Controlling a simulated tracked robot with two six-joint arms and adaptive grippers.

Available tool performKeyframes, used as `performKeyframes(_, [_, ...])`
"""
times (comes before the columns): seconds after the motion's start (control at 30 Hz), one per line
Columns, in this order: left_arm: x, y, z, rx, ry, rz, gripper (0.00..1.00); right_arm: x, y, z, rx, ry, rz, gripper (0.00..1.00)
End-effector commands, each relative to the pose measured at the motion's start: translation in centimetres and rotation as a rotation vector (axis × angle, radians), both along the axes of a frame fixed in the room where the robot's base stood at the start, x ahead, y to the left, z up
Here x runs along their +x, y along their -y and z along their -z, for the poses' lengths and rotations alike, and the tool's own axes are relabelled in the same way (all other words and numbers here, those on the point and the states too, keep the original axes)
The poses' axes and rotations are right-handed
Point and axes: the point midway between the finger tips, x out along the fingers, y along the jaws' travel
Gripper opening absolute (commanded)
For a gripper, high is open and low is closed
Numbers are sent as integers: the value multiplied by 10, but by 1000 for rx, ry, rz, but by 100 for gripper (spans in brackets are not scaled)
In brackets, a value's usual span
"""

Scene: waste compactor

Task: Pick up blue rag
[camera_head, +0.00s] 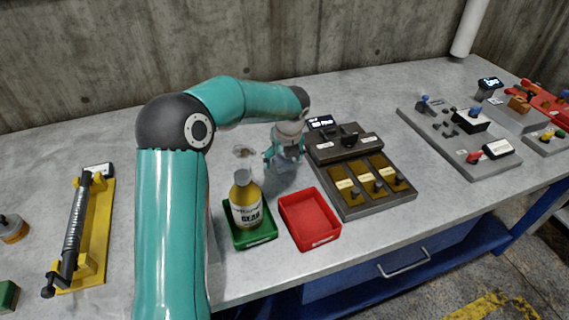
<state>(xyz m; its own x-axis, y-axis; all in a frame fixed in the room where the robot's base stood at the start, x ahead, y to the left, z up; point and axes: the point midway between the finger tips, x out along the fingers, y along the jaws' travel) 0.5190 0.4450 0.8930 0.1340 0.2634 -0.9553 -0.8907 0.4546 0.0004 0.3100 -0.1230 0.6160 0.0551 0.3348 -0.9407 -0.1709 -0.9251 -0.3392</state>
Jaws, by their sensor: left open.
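My left arm comes in from the lower left and reaches over the workbench. My left gripper (284,158) points down close to the bench top, behind the trays, with its fingers apart. A small pale blue-grey patch (286,164) shows between and below the fingers. It may be the blue rag, but it is mostly hidden by the gripper and I cannot tell whether the fingers touch it. My right gripper is out of view.
A yellow bottle (245,203) stands in a green tray (262,237), beside an empty red tray (309,218). A dark panel with three brown slots (362,185) lies right of the gripper. A yellow fixture (92,230) is at left, a grey board (455,141) at right.

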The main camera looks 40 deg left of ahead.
Motion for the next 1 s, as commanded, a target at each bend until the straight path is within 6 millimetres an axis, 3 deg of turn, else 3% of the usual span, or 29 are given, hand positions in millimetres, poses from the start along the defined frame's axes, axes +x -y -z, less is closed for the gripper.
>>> performKeyframes(0.17, [0,0,0,0,0,0,80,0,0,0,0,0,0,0])
performKeyframes(0.57, [1,1,0,0,-1,2,13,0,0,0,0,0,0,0])
performKeyframes(1.0, [2,2,-10,0,1,3,11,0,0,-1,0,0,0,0])
